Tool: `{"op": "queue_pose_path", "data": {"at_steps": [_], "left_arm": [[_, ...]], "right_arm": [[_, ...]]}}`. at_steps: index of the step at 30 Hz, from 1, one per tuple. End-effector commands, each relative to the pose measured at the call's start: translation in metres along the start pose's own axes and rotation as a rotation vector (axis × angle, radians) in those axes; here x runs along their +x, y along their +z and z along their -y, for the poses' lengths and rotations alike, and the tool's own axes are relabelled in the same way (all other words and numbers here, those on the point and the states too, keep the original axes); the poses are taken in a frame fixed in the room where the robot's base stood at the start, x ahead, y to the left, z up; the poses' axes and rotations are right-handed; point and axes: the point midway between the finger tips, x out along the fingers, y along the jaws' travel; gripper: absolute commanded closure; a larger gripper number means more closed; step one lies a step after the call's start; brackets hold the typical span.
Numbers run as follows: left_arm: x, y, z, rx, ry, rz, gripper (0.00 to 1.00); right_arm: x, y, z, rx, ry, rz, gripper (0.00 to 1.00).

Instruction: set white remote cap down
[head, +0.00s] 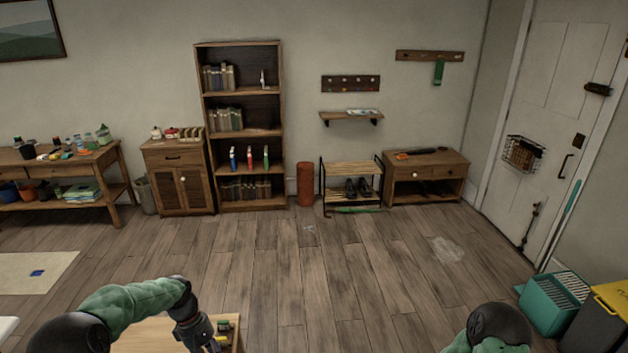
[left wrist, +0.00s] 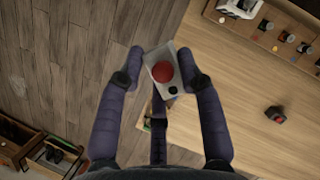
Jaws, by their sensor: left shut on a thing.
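My left gripper (head: 214,344) is low in the head view, over the near wooden table (head: 150,334). In the left wrist view its fingers (left wrist: 163,68) are shut on a small pale, flat piece, the white remote cap (left wrist: 157,56), with a large red disc and a small black dot on its face. The cap is tilted in the picture and appears above the table's edge, with the floor beside it. Its height above the tabletop is unclear. My right arm shows at the bottom right of the head view, but its gripper is out of frame.
The table (left wrist: 240,100) has a small dark object with red (left wrist: 275,114) on it and a rack of small items (left wrist: 275,35) along one side. Wooden floor (head: 320,270) is open beyond. A teal crate (head: 548,305) and a yellow-lidded bin (head: 598,325) stand right.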

Motion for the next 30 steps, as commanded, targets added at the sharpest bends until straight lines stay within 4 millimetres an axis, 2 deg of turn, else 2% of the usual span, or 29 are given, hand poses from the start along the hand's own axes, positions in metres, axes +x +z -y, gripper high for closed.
{"op": "queue_pose_path", "data": {"at_steps": [1,6,10,15,19,26,30], "left_arm": [[0.012,0.011,-0.005,0.093,-0.036,-0.001,0.86],[0.038,0.047,-0.012,0.409,-0.16,0.004,0.86],[0.053,0.068,-0.014,0.619,-0.245,0.014,0.86],[0.065,0.085,-0.014,0.805,-0.324,0.026,0.86],[0.068,0.091,-0.013,0.872,-0.353,0.032,0.86],[0.068,0.093,-0.013,0.891,-0.36,0.033,0.86],[0.064,0.099,-0.021,0.925,-0.371,0.03,0.86]], "right_arm": [[0.007,0.0,-0.003,0.0,0.0,0.0,0.6],[0.02,-0.001,-0.007,0.0,0.0,0.0,0.6],[0.028,-0.001,-0.01,0.0,0.0,0.0,0.6],[0.034,-0.001,-0.012,0.0,0.0,0.0,0.6],[0.035,-0.001,-0.013,0.0,0.0,0.0,0.6],[0.035,-0.001,-0.013,0.0,0.0,0.0,0.6],[0.035,-0.001,-0.013,0.0,0.0,0.0,0.6]]}}
